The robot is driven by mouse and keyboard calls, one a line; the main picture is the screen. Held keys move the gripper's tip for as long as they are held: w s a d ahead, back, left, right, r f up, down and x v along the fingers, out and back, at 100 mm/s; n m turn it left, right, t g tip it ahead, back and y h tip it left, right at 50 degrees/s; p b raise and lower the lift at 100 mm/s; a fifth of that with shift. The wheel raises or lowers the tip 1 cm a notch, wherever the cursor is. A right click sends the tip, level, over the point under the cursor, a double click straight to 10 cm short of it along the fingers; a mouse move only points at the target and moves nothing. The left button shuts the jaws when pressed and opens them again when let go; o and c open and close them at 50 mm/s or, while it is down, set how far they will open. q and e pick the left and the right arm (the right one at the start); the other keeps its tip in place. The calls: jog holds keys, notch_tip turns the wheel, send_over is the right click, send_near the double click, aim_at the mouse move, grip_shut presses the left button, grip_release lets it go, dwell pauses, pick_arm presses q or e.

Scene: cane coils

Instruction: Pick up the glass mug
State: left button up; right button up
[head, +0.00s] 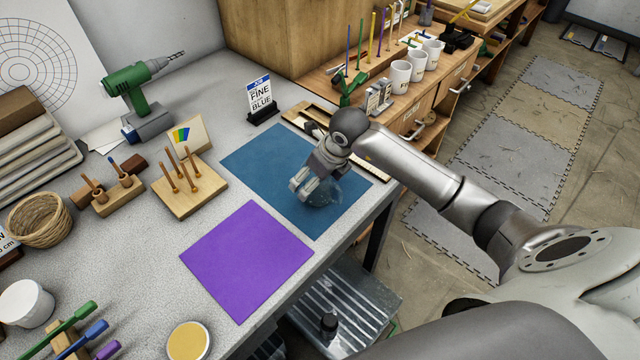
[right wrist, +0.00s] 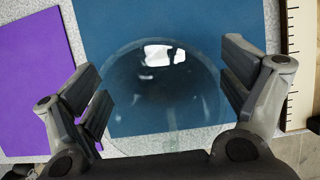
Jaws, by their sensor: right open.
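The glass mug (head: 325,192) is clear and hard to make out on the blue mat (head: 262,150), partly hidden by my right gripper (head: 304,186). In the right wrist view the mug (right wrist: 165,98) shows as a transparent round shape with a bright reflection. My right gripper's fingers (right wrist: 164,75) are open, one on each side of the mug. I cannot tell whether they touch it. No handle can be made out. My left gripper is not in view.
A purple mat (head: 247,260) lies beside the blue one. A wooden peg stand (head: 188,188), a small sign (head: 261,97) and a wooden ruler-like strip (head: 372,168) are around the mats. The table's front edge is close to the mug.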

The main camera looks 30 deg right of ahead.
jog(key=c, duration=1.2)
jog(key=shift+c, duration=0.7)
jog(key=shift+r, duration=0.1)
